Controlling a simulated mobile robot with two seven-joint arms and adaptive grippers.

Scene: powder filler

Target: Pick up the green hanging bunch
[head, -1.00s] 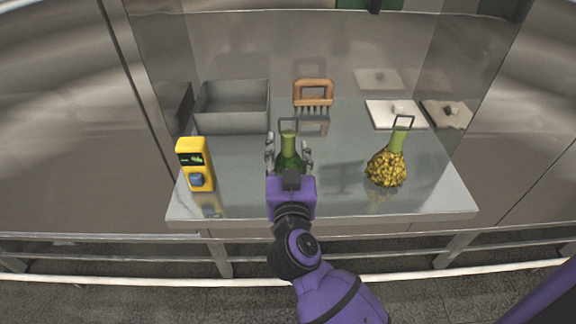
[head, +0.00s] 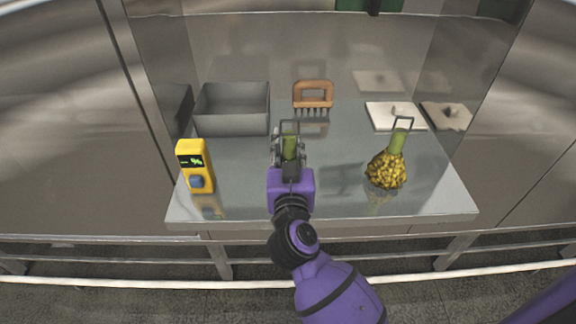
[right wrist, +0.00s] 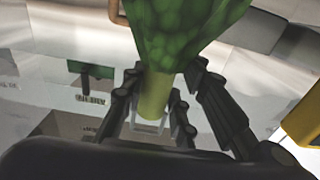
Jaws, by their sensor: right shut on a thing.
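The right wrist view shows the green leafy body (right wrist: 185,30) and the stem between the dark fingers (right wrist: 157,100). In the head view my gripper and wrist hide the lower bunch, so I cannot tell whether it touches the table. My left gripper is not in view.
A yellow bunch (head: 385,170) with a similar loop stands to the right. A yellow handheld device (head: 196,168) stands at left. Behind are a grey bin (head: 232,108), a brown comb-like tool (head: 313,95) and a white plate (head: 396,117). The table (head: 340,185) is bare between the bunches.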

